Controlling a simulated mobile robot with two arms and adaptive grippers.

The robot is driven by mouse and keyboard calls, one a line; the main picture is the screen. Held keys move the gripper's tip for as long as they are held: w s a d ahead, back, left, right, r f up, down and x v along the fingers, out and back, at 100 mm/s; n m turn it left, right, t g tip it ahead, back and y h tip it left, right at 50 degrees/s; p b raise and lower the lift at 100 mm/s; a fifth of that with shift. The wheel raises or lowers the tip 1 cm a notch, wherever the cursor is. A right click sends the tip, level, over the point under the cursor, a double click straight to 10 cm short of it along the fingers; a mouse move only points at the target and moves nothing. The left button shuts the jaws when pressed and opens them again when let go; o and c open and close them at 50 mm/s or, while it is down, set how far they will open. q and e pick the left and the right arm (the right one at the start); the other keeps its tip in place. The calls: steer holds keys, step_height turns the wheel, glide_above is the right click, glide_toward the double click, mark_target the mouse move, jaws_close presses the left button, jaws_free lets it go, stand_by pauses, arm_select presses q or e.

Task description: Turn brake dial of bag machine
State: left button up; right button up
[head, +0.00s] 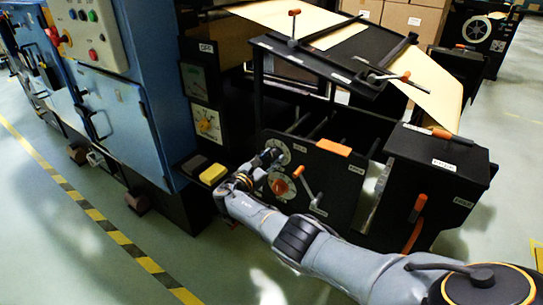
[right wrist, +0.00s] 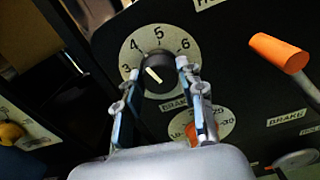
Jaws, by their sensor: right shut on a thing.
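The brake dial (right wrist: 159,72) is a black knob with a white pointer line on a pale round scale; the numbers 3 to 6 show. The line slants toward the upper left; its exact reading is unclear. A label beginning "BRAKE" (right wrist: 174,104) is just below it. My right gripper (right wrist: 168,70) is shut on the knob, one finger on each side. In the head view my right gripper (head: 260,164) reaches the dial (head: 278,152) on the black front panel of the bag machine and hides part of it. My left gripper is not in view.
Below is a second dial with an orange knob (head: 280,186). An orange-tipped lever (head: 308,186) stands to its right, close to my arm. A yellow block (head: 213,174) lies on a ledge at left. A blue cabinet (head: 110,100) stands further left; striped floor tape runs beside it.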

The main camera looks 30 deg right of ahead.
steer(key=n+p, duration=0.1)
steer(key=n, duration=0.3)
steer(key=shift+n, duration=0.3)
steer(key=n, duration=0.2)
steer(key=shift+n, duration=0.3)
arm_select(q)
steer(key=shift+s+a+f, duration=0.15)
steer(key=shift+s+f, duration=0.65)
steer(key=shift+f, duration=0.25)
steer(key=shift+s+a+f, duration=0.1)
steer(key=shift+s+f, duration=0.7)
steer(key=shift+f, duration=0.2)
arm_select(e)
steer(key=shift+n, duration=1.4)
steer(key=shift+f, duration=0.1)
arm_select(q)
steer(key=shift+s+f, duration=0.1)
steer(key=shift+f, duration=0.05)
arm_select(e)
steer(key=o, duration=1.2)
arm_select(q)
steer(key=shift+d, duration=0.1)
